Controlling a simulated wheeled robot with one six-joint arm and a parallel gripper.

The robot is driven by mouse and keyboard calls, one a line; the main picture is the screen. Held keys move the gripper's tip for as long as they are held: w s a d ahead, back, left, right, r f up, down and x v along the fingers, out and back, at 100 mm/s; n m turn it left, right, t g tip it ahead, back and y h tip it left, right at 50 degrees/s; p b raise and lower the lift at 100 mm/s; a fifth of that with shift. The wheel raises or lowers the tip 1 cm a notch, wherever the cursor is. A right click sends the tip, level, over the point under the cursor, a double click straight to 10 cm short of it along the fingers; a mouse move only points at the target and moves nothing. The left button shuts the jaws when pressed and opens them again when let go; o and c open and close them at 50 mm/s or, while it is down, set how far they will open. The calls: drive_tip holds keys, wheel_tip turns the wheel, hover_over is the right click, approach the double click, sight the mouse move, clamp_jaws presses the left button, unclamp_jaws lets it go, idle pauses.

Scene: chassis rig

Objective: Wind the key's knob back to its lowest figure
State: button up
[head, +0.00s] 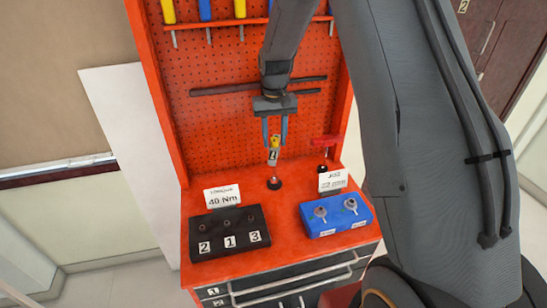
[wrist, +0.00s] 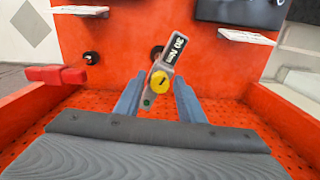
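The key (head: 273,157) stands upright on a round black stand (head: 274,183) at the back of the red bench. Its yellow knob (wrist: 161,80) is on top, with a dark mark on it. A label on the key (wrist: 177,47) appears to read 30 Nm in the wrist view. A small green dot shows on the key's near end. My gripper (head: 274,140) points down over the key. Its two fingers (wrist: 159,78) stand on either side of the knob, with narrow gaps visible, so it looks open. The knob's underside is hidden.
A sign (head: 222,196) reads 40 Nm above a black block (head: 230,250) numbered 2, 1, 3. A blue tray (head: 318,230) holds two metal pieces beside another sign (head: 332,180). A red-handled tool (head: 326,141) stands right of the key. A pegboard (head: 240,65) rises behind.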

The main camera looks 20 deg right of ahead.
drive_tip(key=m, duration=0.6)
drive_tip(key=shift+p, duration=0.3)
drive_tip(key=m, duration=0.5)
drive_tip(key=shift+c, duration=1.2)
